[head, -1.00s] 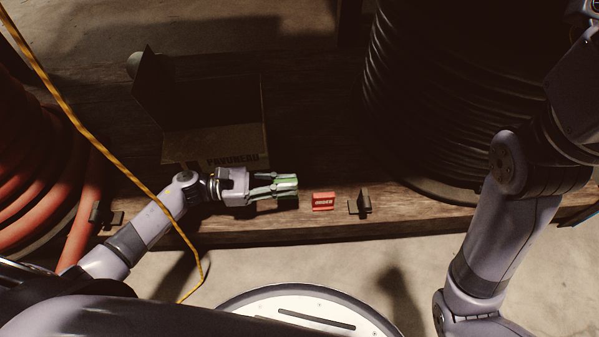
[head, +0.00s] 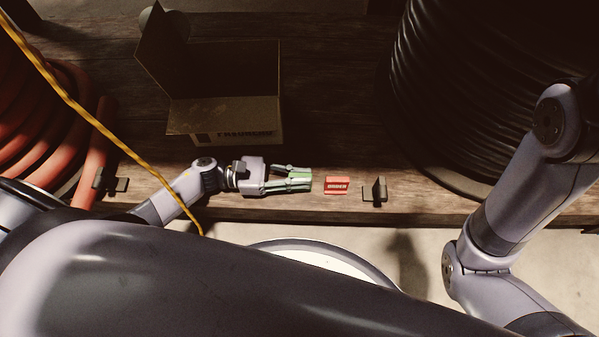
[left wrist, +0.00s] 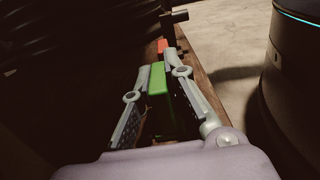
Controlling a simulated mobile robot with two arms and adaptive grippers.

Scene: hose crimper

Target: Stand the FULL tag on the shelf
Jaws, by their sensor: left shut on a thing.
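My left gripper (head: 300,179) is shut on a green tag (head: 297,173) near the front edge of the wooden shelf (head: 430,206). In the left wrist view the green tag (left wrist: 157,79) shows between the two fingers (left wrist: 162,82). Its lettering cannot be read, and its lower part is hidden. I cannot tell whether it touches the shelf. A red tag (head: 337,185) stands just right of the fingertips, apart from them; it also shows beyond them in the left wrist view (left wrist: 163,46). My right gripper is out of view.
A dark bracket (head: 376,190) stands right of the red tag, another (head: 110,181) at the left. An open cardboard box (head: 235,112) is behind my left gripper. A black hose coil (head: 450,90) is at right, a red one (head: 45,120) at left. A yellow cord (head: 95,120) crosses the left side.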

